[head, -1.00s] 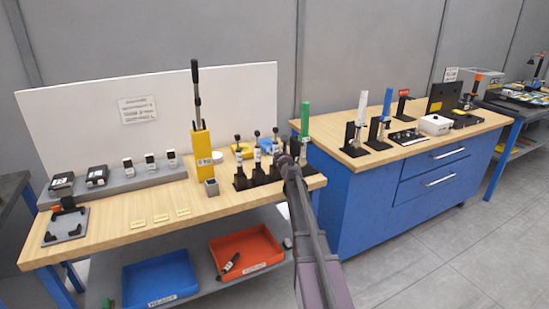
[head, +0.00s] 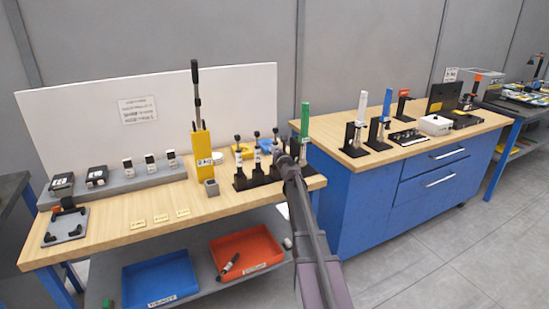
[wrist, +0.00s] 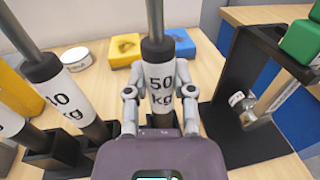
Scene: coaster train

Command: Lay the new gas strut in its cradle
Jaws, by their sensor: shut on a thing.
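My gripper (wrist: 160,95) is shut around the white body of an upright gas strut (wrist: 161,72) marked "50 kg", with a black collar and a grey rod above. Its lower end is hidden behind my gripper, so I cannot tell whether it still sits in a socket. In the head view my gripper (head: 286,163) is at the right end of the wooden bench and hides most of that strut. Other struts (wrist: 72,98) stand in black sockets to its left. A grey plate with black supports (head: 66,227), possibly the cradle, lies at the bench's left end.
A black stand with a green-topped part (wrist: 250,75) is close on the right. Yellow (wrist: 124,50) and blue blocks (wrist: 180,44) and a white tin (wrist: 76,58) are behind. A tall yellow tool (head: 201,145) stands mid-bench. Blue (head: 160,280) and red bins (head: 247,253) are below.

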